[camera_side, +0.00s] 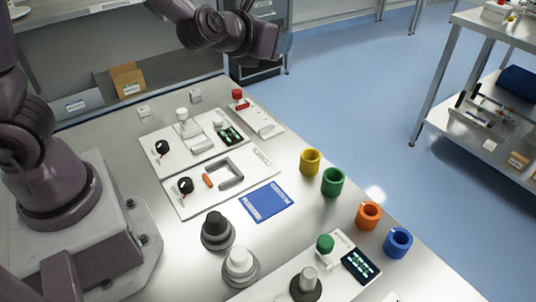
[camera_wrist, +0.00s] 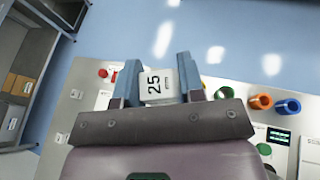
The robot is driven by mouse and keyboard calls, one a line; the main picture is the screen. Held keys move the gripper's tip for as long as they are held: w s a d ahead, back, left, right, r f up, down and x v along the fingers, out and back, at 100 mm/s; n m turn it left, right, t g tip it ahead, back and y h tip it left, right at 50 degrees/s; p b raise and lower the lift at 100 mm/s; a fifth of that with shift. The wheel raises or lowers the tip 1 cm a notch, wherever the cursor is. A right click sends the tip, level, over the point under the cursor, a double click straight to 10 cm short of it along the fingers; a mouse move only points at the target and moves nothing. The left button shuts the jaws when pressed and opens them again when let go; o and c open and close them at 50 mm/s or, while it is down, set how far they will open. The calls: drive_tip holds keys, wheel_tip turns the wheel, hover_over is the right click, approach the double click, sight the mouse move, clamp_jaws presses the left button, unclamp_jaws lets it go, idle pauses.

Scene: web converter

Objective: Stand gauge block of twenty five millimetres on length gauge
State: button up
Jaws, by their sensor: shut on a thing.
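The gauge block (camera_wrist: 157,86), a pale block marked 25, sits between the blue fingers of my gripper (camera_wrist: 158,80) in the wrist view. My gripper is shut on it. In the side view my gripper (camera_side: 284,43) is high beyond the table's far edge, and the block cannot be made out there. Two instruments with lit displays stand on the table: a white panel (camera_side: 163,134) at the back with a black knob and a white post, and a front panel (camera_side: 268,291) with a green knob. I cannot tell from their labels which is the length gauge.
Two small white blocks (camera_side: 143,112) (camera_side: 196,97) stand at the back. A red-knobbed fixture (camera_side: 262,122), a panel with a U-shaped frame (camera_side: 228,174) and a blue card (camera_side: 266,202) lie mid-table. Yellow (camera_side: 310,162), green (camera_side: 332,182), orange (camera_side: 368,215) and blue (camera_side: 398,242) cups line the right edge.

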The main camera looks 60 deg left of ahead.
drive_tip(key=shift+d+r, duration=0.2)
drive_tip(key=shift+r, duration=0.35)
drive_tip(key=d, duration=0.7)
drive_tip(key=s+a+f+n+g+y, duration=0.3)
drive_tip(key=s+f+n+g+y, duration=0.3)
drive_tip(key=s+f+n+y, duration=0.45)
drive_tip(key=s+d+f+n+g+h, duration=0.2)
drive_tip(key=s+d+f+n+g, duration=0.1)
drive_tip(key=s+f+n+g, duration=0.75)
drive_tip(key=s+d+r+n+g+h, duration=0.1)
drive_tip(key=s+d+n+g+h, duration=0.7)
drive_tip(key=s+d+n+h, duration=0.8)
drive_tip(key=shift+w+d+f+n+t+h, duration=0.25)
drive_tip(key=shift+w+f+n+t+h, duration=0.65)
drive_tip(key=shift+f+n+h, duration=0.75)
drive_tip(key=shift+w+d+f+n+t+h, duration=0.2)
drive_tip(key=shift+w+f+n+t+h, duration=0.4)
drive_tip(key=shift+f+n+t+h, duration=1)
drive_tip(key=shift+w+d+f+n+t+h, duration=0.25)
drive_tip(key=shift+w+f+n+t+h, duration=0.45)
drive_tip(key=shift+f+n+h, duration=0.95)
